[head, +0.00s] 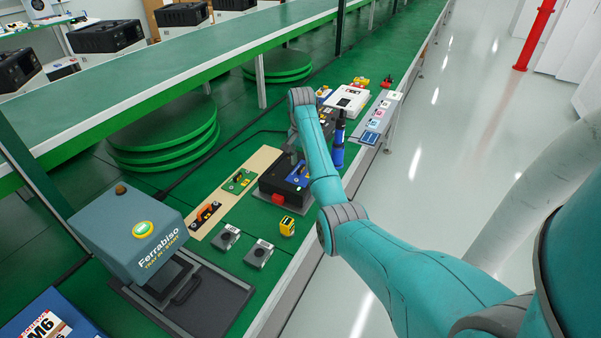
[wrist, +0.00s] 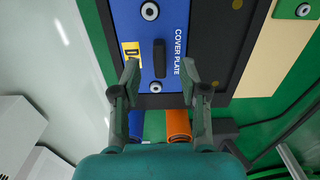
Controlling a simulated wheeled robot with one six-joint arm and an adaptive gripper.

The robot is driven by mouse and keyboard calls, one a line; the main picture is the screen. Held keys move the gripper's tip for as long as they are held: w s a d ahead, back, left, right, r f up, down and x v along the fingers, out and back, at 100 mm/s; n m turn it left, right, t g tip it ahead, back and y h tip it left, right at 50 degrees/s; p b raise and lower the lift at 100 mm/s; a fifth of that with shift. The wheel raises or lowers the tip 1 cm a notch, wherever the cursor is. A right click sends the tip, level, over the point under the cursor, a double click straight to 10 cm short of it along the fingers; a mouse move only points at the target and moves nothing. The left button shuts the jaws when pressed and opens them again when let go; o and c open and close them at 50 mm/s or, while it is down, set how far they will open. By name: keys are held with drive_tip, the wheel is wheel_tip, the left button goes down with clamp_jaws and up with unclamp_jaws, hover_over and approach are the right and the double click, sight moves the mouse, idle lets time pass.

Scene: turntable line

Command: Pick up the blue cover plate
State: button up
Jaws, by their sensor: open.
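The blue cover plate (wrist: 147,85) lies on a black block in the wrist view. It carries white "COVER PLATE" lettering, a yellow label, a black bar handle (wrist: 160,58) and round pale fasteners. My gripper (wrist: 160,72) is open and empty, with one fingertip on each side of the lower end of the handle. I cannot tell from this view how far the fingertips are above the plate. In the head view the blue cover plate (head: 297,177) shows partly on the black block, and my arm hides most of my gripper there.
Blue (wrist: 136,123) and orange (wrist: 178,123) cylinders stand close by in the wrist view. In the head view, a tan strip with parts (head: 262,160), a yellow device (head: 288,226), two grey blocks and a white box (head: 347,100) share the green bench. A grey-blue "Ferrabiso" machine (head: 130,240) stands left.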

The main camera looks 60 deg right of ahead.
sight(303, 171)
wheel_tip(303, 171, down, 3)
drive_tip(key=shift+r, duration=0.15)
clamp_jaws()
